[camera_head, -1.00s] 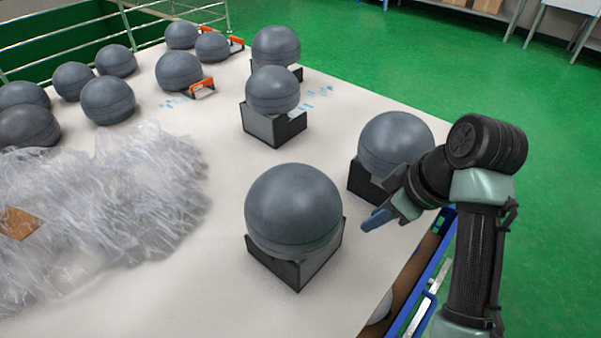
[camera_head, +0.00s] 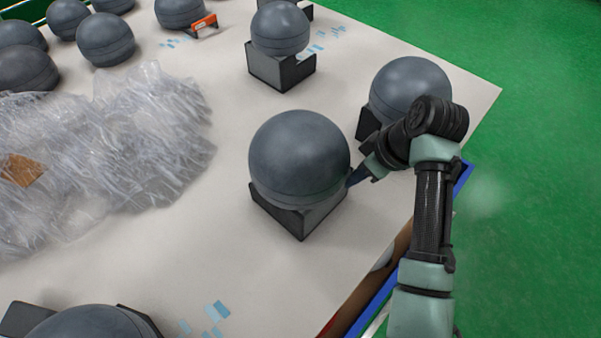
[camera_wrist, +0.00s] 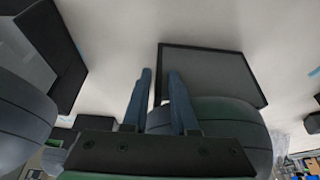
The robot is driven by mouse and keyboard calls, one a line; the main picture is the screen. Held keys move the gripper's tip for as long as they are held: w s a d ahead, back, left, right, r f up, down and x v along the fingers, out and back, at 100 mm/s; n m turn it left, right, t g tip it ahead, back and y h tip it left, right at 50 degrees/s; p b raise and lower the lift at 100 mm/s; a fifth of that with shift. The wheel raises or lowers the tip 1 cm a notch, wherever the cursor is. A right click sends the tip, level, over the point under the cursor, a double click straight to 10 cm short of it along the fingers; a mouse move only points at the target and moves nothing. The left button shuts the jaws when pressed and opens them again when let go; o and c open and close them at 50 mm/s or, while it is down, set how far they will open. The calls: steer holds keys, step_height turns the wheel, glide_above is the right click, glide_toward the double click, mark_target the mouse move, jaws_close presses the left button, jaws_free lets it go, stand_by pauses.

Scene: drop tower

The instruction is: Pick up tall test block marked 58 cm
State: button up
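No 58 cm marking is readable, so I cannot tell which block is the one named. A dark-edged grey block (camera_head: 302,222) stands under a large grey ball (camera_head: 300,150) in the middle of the head view. My gripper (camera_head: 358,178) is just right of that ball and block, low over the table; contact cannot be told. In the wrist view my gripper's two blue fingers (camera_wrist: 158,75) are apart with nothing held between them. A dark-framed block (camera_wrist: 215,75) and a grey ball (camera_wrist: 225,115) show just beyond and right of the fingers.
Another ball (camera_head: 410,88) on a dark block is close behind my gripper. A further ball (camera_head: 280,28) on a block stands farther back. Crumpled clear plastic (camera_head: 110,150) covers the left. Bare white table (camera_head: 220,240) lies between. Another ball (camera_head: 85,325) is at the bottom left.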

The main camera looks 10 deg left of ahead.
steer(key=shift+x, duration=1.2)
jaws_close()
stand_by(0.4)
steer(key=shift+w+r, duration=0.1)
steer(key=shift+r, duration=0.1)
